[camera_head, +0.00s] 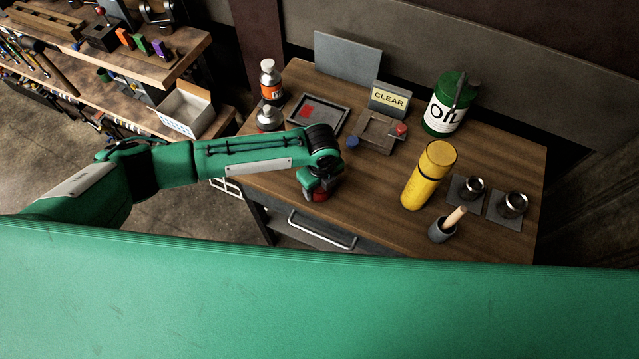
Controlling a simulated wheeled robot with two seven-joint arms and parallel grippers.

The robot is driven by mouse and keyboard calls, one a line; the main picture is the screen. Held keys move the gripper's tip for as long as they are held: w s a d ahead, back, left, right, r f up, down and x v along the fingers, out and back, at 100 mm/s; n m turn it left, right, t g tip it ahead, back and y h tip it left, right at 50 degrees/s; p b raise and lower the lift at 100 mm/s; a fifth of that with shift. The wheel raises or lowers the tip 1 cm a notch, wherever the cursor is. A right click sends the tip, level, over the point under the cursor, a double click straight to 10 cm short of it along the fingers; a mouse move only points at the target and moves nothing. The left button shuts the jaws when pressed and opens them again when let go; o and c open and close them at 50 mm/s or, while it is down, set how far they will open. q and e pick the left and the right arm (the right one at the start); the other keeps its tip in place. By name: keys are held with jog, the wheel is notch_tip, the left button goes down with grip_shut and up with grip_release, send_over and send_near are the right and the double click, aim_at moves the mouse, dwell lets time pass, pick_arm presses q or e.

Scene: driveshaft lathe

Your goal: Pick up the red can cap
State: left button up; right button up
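My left gripper (320,182) points down over the left front of the wooden table (385,215). Its fingers are hidden by the wrist, so I cannot tell whether it is open or shut. A small red piece (320,197) shows directly beneath it; I cannot tell whether this is the red can cap or whether it is held. Another small round red piece (401,129) sits at the right end of a grey-brown block (376,137), apart from the gripper. My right gripper is not in view.
A dark tray (338,126) with a red patch lies behind my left arm. A blue piece (352,142), yellow cylinder (428,175), green oil can (446,108), CLEAR sign (390,99), brush cup (441,231) and orange-labelled bottle (270,82) also stand on the table.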

pick_arm(q)
jog(key=c, duration=0.3)
jog(key=shift+r, duration=0.15)
